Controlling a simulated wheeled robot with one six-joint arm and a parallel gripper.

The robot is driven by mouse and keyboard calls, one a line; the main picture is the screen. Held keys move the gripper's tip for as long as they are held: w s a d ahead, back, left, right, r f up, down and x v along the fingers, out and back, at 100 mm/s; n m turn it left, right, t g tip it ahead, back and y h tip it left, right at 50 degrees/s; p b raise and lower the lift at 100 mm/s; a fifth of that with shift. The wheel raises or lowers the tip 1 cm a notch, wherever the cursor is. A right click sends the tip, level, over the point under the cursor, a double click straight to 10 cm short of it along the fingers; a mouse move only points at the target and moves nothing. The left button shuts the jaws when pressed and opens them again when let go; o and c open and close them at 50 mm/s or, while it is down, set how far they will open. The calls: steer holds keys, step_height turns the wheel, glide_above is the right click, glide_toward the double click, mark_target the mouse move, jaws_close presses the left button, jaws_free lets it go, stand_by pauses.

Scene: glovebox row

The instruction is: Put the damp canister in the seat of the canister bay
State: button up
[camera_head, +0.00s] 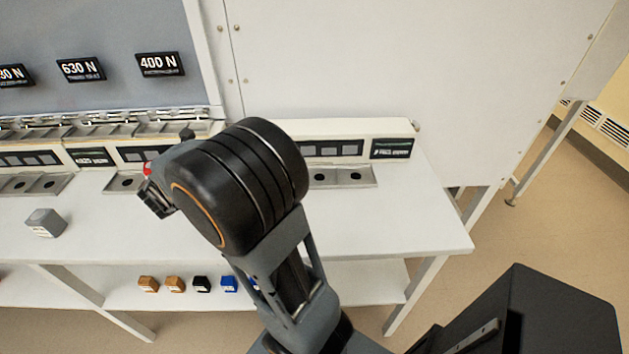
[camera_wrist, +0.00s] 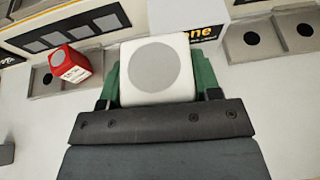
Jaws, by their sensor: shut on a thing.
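My gripper (camera_wrist: 158,80) has green fingers and is shut on a white block-shaped canister (camera_wrist: 155,68) with a grey round disc on the face toward the wrist camera. I cannot read a label on it, so whether it is the damp canister is not shown. In the head view my gripper (camera_head: 155,200) is over the bench in front of a metal seat tray (camera_head: 122,184); my arm hides most of the held canister. A red canister (camera_wrist: 72,64) with a white label stands at the tray left of my gripper. Bays have round dark seats; no bay name is clearly readable.
Another seat tray (camera_wrist: 270,42) with dark round seats is at the right in the wrist view. A grey block (camera_head: 44,223) sits on the bench at left. Several orange, black and blue blocks (camera_head: 202,285) stand on the lower shelf. The bench's right front (camera_head: 400,230) is clear.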

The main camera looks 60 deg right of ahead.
steer(key=s+d+r+m+g+b, duration=0.2)
steer(key=s+d+m+g, duration=1.15)
steer(key=s, duration=0.25)
steer(key=shift+n+g, duration=0.25)
steer(key=shift+g, duration=0.3)
steer(key=d+f, duration=0.2)
steer(key=d, duration=0.2)
steer(key=s+d+f, duration=0.1)
steer(key=d+f, duration=0.2)
steer(key=d, duration=0.1)
steer(key=s+d+f, duration=0.1)
steer(key=d+f, duration=0.1)
steer(key=d, duration=0.2)
steer(key=shift+s+d+f, duration=0.2)
steer(key=shift+f, duration=0.15)
steer(key=shift+d+f, duration=0.5)
steer(key=shift+f, duration=0.15)
steer(key=shift+s+d+f, duration=0.1)
steer(key=shift+d+f, duration=0.05)
steer(key=shift+f, duration=0.75)
steer(key=shift+d+f, duration=0.1)
steer(key=shift+f, duration=0.75)
steer(key=shift+b, duration=0.3)
